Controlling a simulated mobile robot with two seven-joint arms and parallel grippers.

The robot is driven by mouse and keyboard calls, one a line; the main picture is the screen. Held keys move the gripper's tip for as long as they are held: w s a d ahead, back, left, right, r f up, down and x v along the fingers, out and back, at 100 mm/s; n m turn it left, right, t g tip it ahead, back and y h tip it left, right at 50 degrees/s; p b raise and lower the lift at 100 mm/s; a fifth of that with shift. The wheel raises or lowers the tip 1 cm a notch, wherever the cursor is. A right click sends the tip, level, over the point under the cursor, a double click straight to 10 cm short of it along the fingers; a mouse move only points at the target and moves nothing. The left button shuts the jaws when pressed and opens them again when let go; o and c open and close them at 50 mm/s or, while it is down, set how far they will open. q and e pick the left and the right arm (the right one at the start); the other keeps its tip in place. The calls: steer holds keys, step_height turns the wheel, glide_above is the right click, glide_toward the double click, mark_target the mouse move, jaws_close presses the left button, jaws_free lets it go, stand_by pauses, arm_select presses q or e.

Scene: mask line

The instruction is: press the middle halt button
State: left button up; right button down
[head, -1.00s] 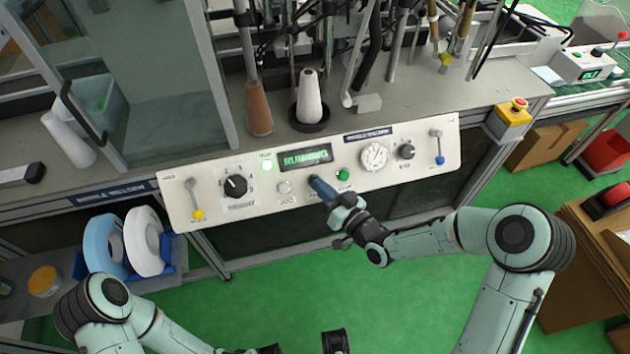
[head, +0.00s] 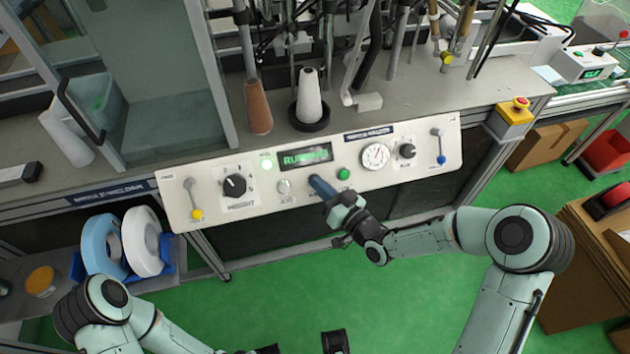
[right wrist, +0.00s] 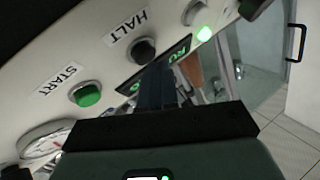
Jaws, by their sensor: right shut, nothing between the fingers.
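The dark halt button (right wrist: 143,50) shows in the right wrist view under the label HALT, on the cream control panel (head: 215,214). In the head view it is hidden behind my right gripper (head: 318,184). That gripper is shut and empty, its fingertips at the panel between the pale jog button (head: 284,187) and the green start button (head: 344,174). The wrist view shows its dark fingers (right wrist: 157,86) right by the halt button; I cannot tell whether they touch it. My left arm is at the lower left, and its fingers do not show clearly.
The panel's display (head: 305,156) has green text, with a lit green lamp (head: 267,165) beside it. Knobs, a dial (head: 375,156) and levers flank the buttons. A yellow box with a red button (head: 518,108) sits at the bench's right corner. Green floor in front is clear.

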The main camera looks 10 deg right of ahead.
steer(key=shift+w+f+b, duration=0.3)
steer(key=shift+f+b, duration=0.1)
stand_by(0.8)
steer(key=shift+s+r, duration=0.1)
steer(key=shift+s+r+p, duration=0.4)
steer(key=shift+s+r, duration=0.05)
steer(key=shift+s, duration=0.1)
steer(key=s+r+p, duration=0.1)
steer(key=s, duration=0.1)
steer(key=s+r+p, duration=0.1)
steer(key=s+r, duration=0.1)
steer(key=shift+d+r+p, duration=0.1)
steer(key=shift+r+p, duration=0.1)
steer(key=shift+p, duration=0.1)
steer(key=shift+w, duration=0.1)
stand_by(0.8)
